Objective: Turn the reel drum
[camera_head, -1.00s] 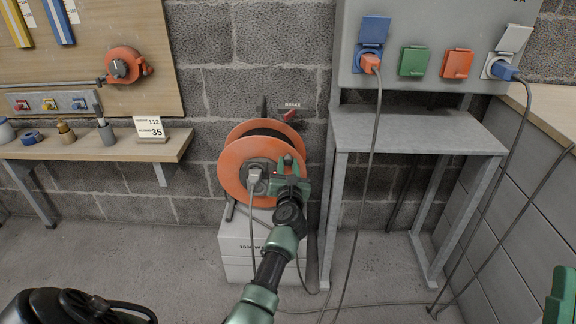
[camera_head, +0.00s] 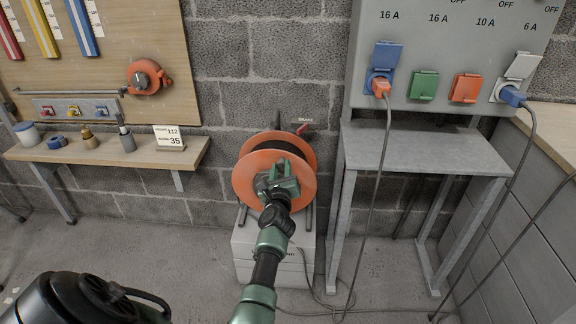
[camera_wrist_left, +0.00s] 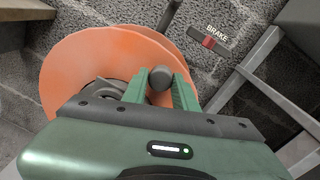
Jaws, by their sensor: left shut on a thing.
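The reel drum (camera_head: 247,169) has orange flanges and stands upright on a pale box (camera_head: 262,262) against the block wall. It also fills the upper left of the left wrist view (camera_wrist_left: 82,65). My left gripper (camera_head: 277,181) is in front of the drum's face and hides much of its hub. In the left wrist view its green fingers (camera_wrist_left: 160,88) are shut on a grey round knob (camera_wrist_left: 160,78) at the drum's face. The red brake lever (camera_head: 302,129) is at the upper right of the drum. My right gripper is not in view.
A grey socket panel (camera_head: 440,70) and metal stand (camera_head: 425,148) are right of the reel. A cable (camera_head: 378,200) hangs from the orange plug to the floor. A wooden shelf (camera_head: 110,152) with small items is on the left.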

